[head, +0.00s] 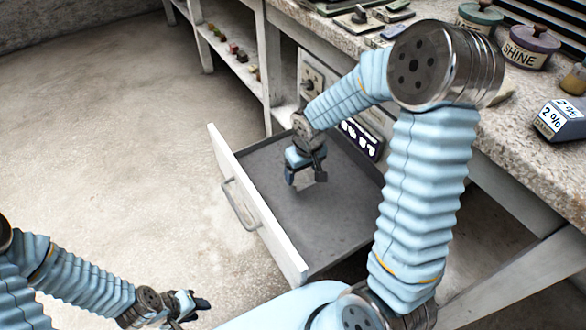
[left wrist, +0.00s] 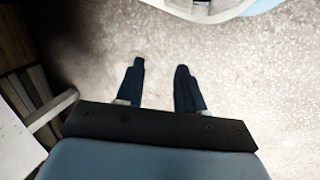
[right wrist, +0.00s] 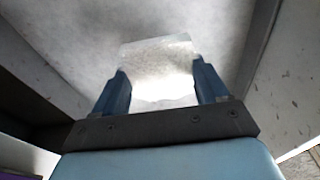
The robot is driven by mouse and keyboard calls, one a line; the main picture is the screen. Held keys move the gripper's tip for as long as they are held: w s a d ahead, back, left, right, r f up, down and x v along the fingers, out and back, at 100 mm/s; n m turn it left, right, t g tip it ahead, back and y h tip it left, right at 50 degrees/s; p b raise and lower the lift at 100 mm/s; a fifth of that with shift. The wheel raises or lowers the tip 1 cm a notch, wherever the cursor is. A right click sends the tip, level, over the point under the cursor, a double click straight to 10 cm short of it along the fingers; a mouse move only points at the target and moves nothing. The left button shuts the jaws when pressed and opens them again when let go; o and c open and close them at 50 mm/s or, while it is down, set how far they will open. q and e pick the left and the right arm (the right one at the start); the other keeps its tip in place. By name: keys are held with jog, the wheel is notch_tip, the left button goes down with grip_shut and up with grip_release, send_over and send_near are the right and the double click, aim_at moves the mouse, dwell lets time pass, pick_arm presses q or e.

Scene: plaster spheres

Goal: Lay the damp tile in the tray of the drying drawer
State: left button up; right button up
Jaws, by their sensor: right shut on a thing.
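The drying drawer (head: 258,212) is pulled out from under the bench, with a white front, a metal handle and a grey tray floor (head: 320,225). My right gripper (head: 306,178) is over the tray, pointing down. In the right wrist view its fingers (right wrist: 160,88) are shut on a pale, glossy, squarish tile (right wrist: 158,68), with grey surface beyond it. In the head view the tile is hard to make out, and I cannot tell whether it touches the tray floor. My left gripper (head: 192,304) is at lower left, away from the drawer; its fingers (left wrist: 160,85) are apart and empty.
The stone-topped bench (head: 490,120) runs along the right above the drawer. On it stand a purple pot marked SHINE (head: 530,48), a teal-lidded pot (head: 480,18) and a small block marked 2 % (head: 560,120). The pale floor (head: 110,130) at left is clear.

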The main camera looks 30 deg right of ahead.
aim_at(301, 192)
dwell(0.3)
jog(key=shift+f+b, duration=0.35)
jog(key=shift+b, duration=0.1)
pick_arm(q)
jog(key=f+b, duration=0.1)
jog(key=a+f+b, duration=0.1)
jog(key=f+b, duration=0.2)
jog(key=f, duration=0.1)
jog(key=shift+w+a+f, duration=0.1)
jog(key=shift+w+a, duration=0.25)
jog(key=shift+w, duration=0.05)
pick_arm(e)
notch_tip(301, 192, down, 5)
jog(key=shift+r, duration=0.1)
pick_arm(q)
jog(key=shift+f+b, duration=0.25)
jog(key=shift+b, duration=0.2)
jog(key=shift+f+b, duration=0.65)
pick_arm(e)
jog(key=shift+f, duration=0.75)
jog(key=o, duration=1.1)
jog(key=shift+s, duration=0.1)
pick_arm(q)
jog(key=shift+r, duration=0.1)
pick_arm(e)
jog(key=shift+r, duration=0.15)
